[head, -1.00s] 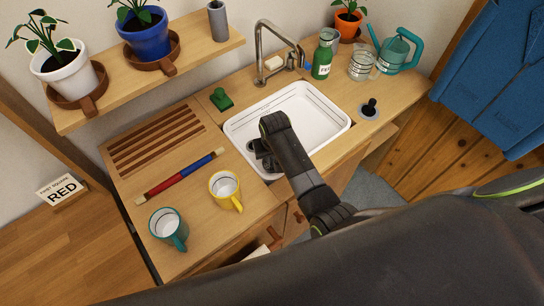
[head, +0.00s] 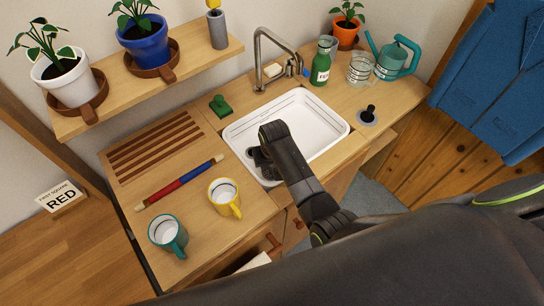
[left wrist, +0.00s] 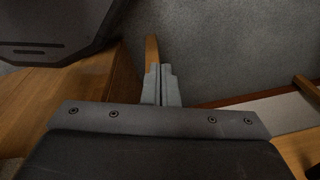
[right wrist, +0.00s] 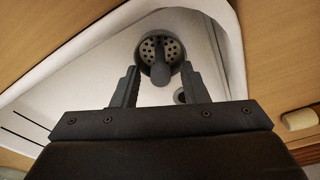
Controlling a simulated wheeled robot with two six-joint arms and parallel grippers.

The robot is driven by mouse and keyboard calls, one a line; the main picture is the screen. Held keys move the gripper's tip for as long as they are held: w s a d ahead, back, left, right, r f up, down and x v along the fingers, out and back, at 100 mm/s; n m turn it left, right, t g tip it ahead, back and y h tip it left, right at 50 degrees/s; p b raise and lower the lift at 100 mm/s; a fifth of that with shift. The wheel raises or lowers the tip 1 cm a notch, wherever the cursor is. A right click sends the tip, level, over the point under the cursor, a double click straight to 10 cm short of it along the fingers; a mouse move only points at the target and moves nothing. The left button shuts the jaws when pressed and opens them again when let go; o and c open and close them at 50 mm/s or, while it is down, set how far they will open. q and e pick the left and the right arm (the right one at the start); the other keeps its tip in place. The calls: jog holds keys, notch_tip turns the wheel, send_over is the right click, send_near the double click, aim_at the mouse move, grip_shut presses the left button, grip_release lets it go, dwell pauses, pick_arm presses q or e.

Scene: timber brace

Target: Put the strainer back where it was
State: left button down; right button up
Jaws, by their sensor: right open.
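The strainer (right wrist: 160,55), a dark round disc with holes and a knob, shows in the right wrist view just beyond and between my fingertips. My right gripper (right wrist: 160,75) is open; I cannot tell whether it touches the strainer. In the head view my right gripper (head: 258,160) is low over the left near part of the white sink (head: 312,128), and the strainer is not distinct there. A small dark round spot (right wrist: 181,96) shows on the basin in the right wrist view. My left gripper (left wrist: 160,85) has its fingers together, with nothing visible between them.
A black-knobbed piece on a pale disc (head: 368,114) sits right of the sink. The faucet (head: 262,60), green bottle (head: 320,68), glass jar (head: 360,69) and teal watering can (head: 398,58) stand behind. A yellow mug (head: 224,195) and teal mug (head: 168,235) stand left.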

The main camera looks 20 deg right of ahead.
notch_tip(320, 180, up, 12)
jog(key=s, duration=0.1)
jog(key=shift+s+f, duration=0.25)
jog(key=shift+s, duration=0.1)
dwell(0.4)
